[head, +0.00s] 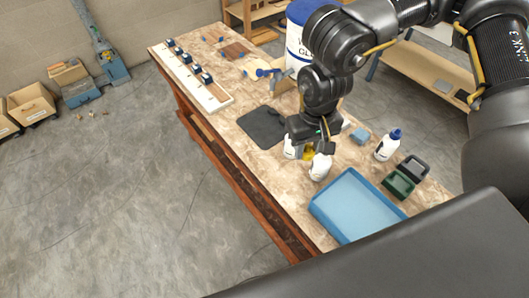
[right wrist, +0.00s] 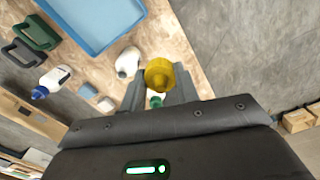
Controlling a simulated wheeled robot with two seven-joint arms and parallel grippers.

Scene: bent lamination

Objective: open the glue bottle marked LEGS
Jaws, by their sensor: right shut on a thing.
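My right gripper (head: 318,147) is low over the workbench, among the white bottles. In the right wrist view its fingers (right wrist: 158,88) are shut on a round, ridged yellow cap (right wrist: 159,73), which also shows in the head view (head: 308,154). One white bottle (head: 289,148) is partly hidden beside the gripper. Another white bottle (head: 320,167) stands just in front, and shows in the wrist view (right wrist: 127,63). A small green part (right wrist: 156,101) shows between the fingers. I cannot read LEGS on any bottle, nor tell whether the cap still touches one. My left gripper is out of view.
A white bottle with a blue cap (head: 387,144) stands to the right. A dark mat (head: 262,127) lies left. A large glue tub (head: 296,42) stands behind.

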